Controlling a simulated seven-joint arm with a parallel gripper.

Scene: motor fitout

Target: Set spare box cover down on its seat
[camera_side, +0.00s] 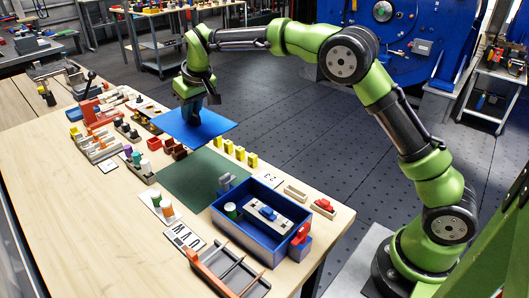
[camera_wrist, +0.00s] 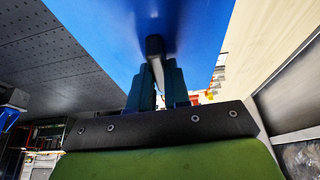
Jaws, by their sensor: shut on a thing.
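The spare box cover (camera_side: 222,124) is a flat blue panel. My gripper (camera_side: 194,112) is shut on it from above and holds it roughly level, over the far edge of the green mat. In the wrist view the cover (camera_wrist: 100,28) fills the upper middle, and the gripper fingers (camera_wrist: 158,85) close on its dark upright handle (camera_wrist: 154,48). An open blue box (camera_side: 230,235) stands on the near right of the table. It holds a grey part with a blue piece on top and a green cylinder. The cover is well apart from the box. I cannot tell which place is its seat.
The green mat (camera_side: 190,180) is mostly bare. Yellow blocks (camera_side: 238,154) line its far side. A red part (camera_side: 302,234) sits at the box's right end. A divided tray (camera_side: 235,280) lies in front. Racks of small parts stand at the left; the table's left front is clear.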

